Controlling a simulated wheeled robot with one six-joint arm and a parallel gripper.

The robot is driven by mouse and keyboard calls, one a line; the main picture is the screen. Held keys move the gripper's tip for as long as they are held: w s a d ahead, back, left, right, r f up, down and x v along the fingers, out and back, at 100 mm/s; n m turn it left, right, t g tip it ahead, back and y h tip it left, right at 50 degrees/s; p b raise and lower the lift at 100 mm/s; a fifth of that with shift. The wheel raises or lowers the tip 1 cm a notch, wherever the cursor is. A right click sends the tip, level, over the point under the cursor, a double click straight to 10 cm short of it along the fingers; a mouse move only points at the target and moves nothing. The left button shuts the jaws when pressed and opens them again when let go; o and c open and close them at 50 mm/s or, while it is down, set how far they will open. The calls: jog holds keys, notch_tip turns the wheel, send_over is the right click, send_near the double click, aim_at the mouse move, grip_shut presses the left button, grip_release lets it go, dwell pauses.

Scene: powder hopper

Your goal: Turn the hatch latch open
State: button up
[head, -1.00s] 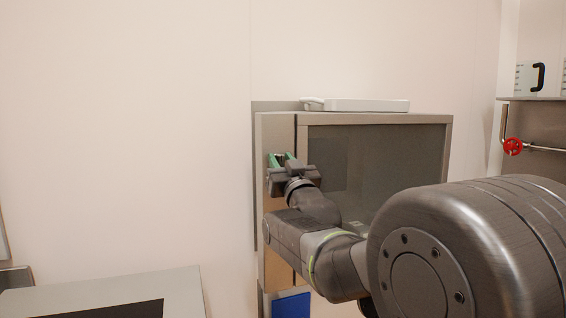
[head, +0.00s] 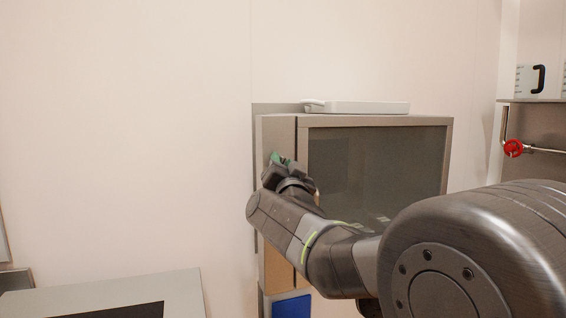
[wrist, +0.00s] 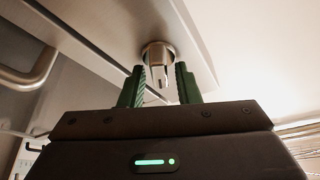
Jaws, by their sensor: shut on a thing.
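The hatch latch (wrist: 157,53) is a metal knob with a narrow tab. In the wrist view it sits on the metal front strip, between my gripper's green fingers. My gripper (wrist: 160,82) is shut on the latch and is rolled relative to the front strip. In the head view my gripper (head: 281,159) is at the upper left of the hatch cabinet (head: 377,120), on its narrow left strip. The latch is hidden there behind the gripper and wrist. The dark hatch panel (head: 375,165) lies flush within its frame.
A white flat object (head: 365,107) lies on top of the cabinet. A bar handle (wrist: 30,70) shows at left in the wrist view. A red valve wheel (head: 513,148) and a shelf are at right. A grey-topped unit (head: 190,290) stands at lower left.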

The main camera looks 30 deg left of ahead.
jog(key=m+p, duration=0.1)
jog(key=m+h+p, duration=0.1)
jog(key=m, duration=0.1)
jog(key=m+h+p, duration=0.1)
jog(key=m, duration=0.1)
jog(key=shift+r+t, duration=0.25)
jog(key=shift+t, duration=0.05)
jog(key=m+h+p, duration=0.2)
jog(key=m+p, duration=0.1)
jog(key=m, duration=0.1)
jog(key=shift+p, duration=0.4)
jog(key=m+p, duration=0.1)
jog(key=m+h+p, duration=0.1)
jog(key=m+p, duration=0.1)
jog(key=shift+d+f+m+g, duration=0.1)
jog(key=shift+f+m+g, duration=0.1)
jog(key=shift+m+g, duration=0.15)
jog(key=shift+f+m+g+h+p, duration=0.2)
jog(key=shift+m+g+h+p, duration=0.15)
jog(key=shift+m+p, duration=0.5)
jog(key=o, duration=0.6)
jog(key=shift+o, duration=0.2)
jog(key=v, duration=1.3)
jog(key=shift+s+d+b, duration=0.15)
jog(key=shift+s+b, duration=0.15)
jog(key=shift+b, duration=0.05)
